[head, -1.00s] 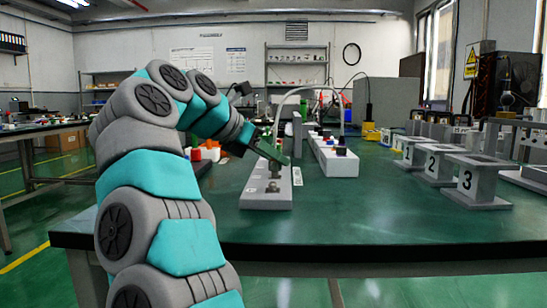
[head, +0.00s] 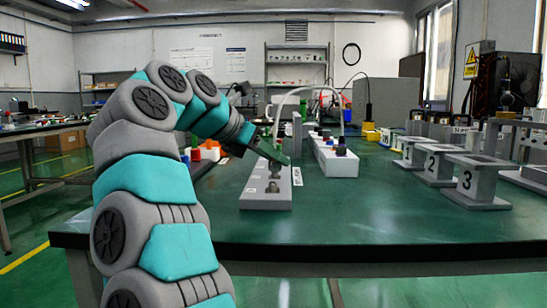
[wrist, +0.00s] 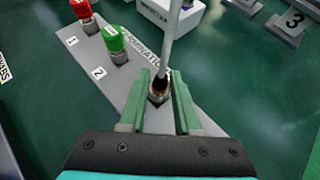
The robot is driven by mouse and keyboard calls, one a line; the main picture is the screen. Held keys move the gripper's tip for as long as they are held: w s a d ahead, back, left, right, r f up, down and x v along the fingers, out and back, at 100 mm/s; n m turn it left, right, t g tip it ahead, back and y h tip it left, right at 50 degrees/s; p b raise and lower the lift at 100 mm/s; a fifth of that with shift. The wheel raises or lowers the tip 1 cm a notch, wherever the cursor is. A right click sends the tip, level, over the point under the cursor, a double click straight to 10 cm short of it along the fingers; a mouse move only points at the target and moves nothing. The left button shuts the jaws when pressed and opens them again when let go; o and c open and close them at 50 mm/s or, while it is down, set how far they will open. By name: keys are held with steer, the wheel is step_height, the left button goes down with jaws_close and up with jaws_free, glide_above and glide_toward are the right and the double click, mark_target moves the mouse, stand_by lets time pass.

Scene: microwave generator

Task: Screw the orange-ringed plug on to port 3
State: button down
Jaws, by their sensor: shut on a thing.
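My gripper (head: 272,152) has green fingers and is shut on a dark plug (wrist: 159,83) with a pale cable. A brownish-orange ring shows low on the plug in the wrist view. A round metal rim shows just under it; whether they are engaged is unclear. The grey port panel (head: 262,199) lies on the bench below my gripper. In the wrist view it carries a red cap (wrist: 81,10) by label 1 and a green cap (wrist: 113,42) by label 2. No label 3 is visible on the panel.
A white box (head: 338,163) with coloured caps stands right of the panel. The cable arches over behind my gripper. Grey numbered stands, including stand 3 (head: 468,182), are at the right. Red and orange pieces (head: 210,151) lie left. The bench front is clear.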

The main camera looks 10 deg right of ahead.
steer(key=shift+f+b, duration=0.3)
steer(key=shift+f, duration=0.3)
steer(key=c, duration=0.5)
jaws_free()
steer(key=shift+c, duration=0.2)
steer(key=shift+r, duration=0.15)
steer(key=p+v, duration=0.3)
steer(key=v, duration=0.4)
steer(key=shift+a+r, duration=0.15)
steer(key=shift+a, duration=0.1)
steer(key=shift+s+a, duration=0.1)
steer(key=shift+s, duration=0.05)
